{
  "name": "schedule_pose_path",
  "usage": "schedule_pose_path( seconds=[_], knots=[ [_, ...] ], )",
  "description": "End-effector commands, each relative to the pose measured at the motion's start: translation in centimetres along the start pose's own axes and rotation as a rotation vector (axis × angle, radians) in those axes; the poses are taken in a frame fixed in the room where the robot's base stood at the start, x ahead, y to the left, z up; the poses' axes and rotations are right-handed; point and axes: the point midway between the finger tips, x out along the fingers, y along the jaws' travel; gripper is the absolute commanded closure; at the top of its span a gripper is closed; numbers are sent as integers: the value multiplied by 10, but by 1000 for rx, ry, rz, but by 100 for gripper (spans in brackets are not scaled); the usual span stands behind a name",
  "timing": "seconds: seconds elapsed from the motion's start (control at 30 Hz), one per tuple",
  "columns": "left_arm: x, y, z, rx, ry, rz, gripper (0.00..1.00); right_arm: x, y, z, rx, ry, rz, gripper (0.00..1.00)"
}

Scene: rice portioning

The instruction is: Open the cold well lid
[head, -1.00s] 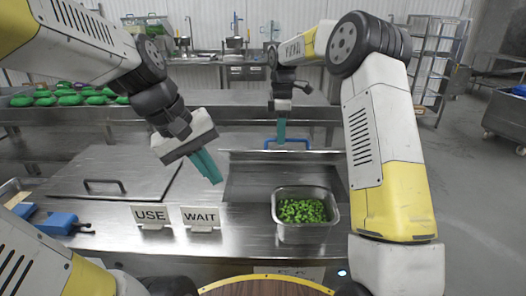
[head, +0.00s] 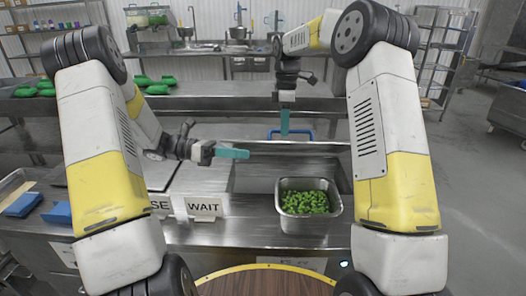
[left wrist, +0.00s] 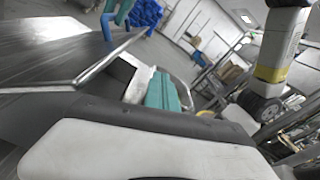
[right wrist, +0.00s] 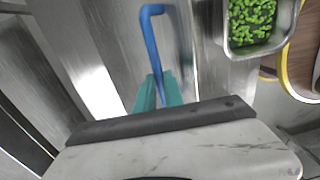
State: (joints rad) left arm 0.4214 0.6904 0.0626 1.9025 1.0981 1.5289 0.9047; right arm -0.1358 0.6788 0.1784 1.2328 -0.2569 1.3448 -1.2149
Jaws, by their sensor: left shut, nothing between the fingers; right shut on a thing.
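The cold well lid (head: 320,148) shows as a thin metal strip behind the open well (head: 258,176); its exact tilt is hard to tell. Its blue handle (head: 303,133) also shows in the right wrist view (right wrist: 151,35). My right gripper (head: 284,131) points down with its teal fingers shut on the handle; they also show at its near end in the right wrist view (right wrist: 158,92). My left gripper (head: 244,153) is shut and empty, pointing right above the counter. Its teal fingers show in the left wrist view (left wrist: 163,92).
A metal pan of green pieces (head: 309,220) sits at the well's front right. The WAIT sign (head: 203,206) stands on the counter's front, beside a partly hidden USE sign (head: 160,206). Blue objects (head: 24,204) lie at far left. Green items (head: 157,89) rest on the rear shelf.

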Motion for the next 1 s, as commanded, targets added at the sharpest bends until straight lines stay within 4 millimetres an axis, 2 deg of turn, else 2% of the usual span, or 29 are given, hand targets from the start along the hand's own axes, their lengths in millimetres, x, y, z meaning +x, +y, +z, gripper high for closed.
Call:
schedule_pose_path(
  seconds=[0.03, 0.2, 0.37, 0.47, 1.0],
  knots=[
    [-5, 13, -7, -63, -63, 5, 100, 3, 4, 4, 5, -5, 7, 100],
    [-19, 41, -19, -210, -228, 11, 100, 3, 4, 4, 5, -5, 7, 100],
    [-26, 52, -25, -274, -305, 7, 100, 3, 4, 4, 5, -5, 7, 100],
    [-23, 54, -24, -285, -321, 5, 100, 3, 4, 4, 5, -5, 7, 100],
    [57, 58, 1, -285, -318, 4, 100, 3, 4, 4, 6, -5, 7, 100]
  ],
)
